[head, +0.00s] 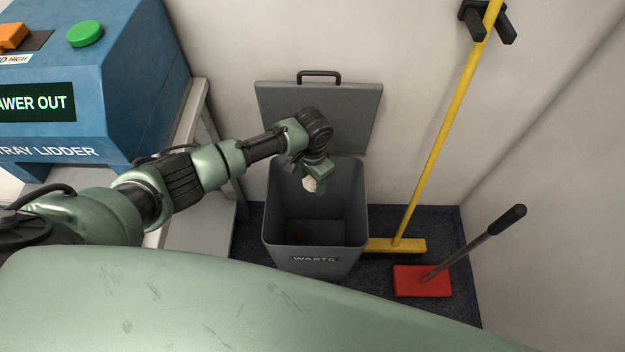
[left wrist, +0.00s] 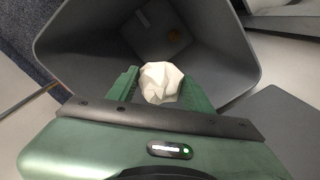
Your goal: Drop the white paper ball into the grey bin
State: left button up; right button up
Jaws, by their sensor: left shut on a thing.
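The grey bin (head: 318,262), marked WASTE, stands on the dark floor mat with its lid (head: 345,110) open against the wall. A small brownish thing (left wrist: 174,36) lies on the bin's floor. My right gripper is not in view.
A yellow broom (head: 437,150) leans on the wall right of the bin. A red dustpan (head: 422,281) with a dark handle lies further right. A blue tray lidder (head: 110,80) stands on a pale bench at the left.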

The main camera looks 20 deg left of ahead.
pick_arm(q)
jog(key=shift+r, duration=0.1)
jog(key=o, duration=1.4)
notch_tip(320, 180, up, 8)
jog(key=shift+f+p, duration=0.1)
jog(key=shift+p, duration=0.5)
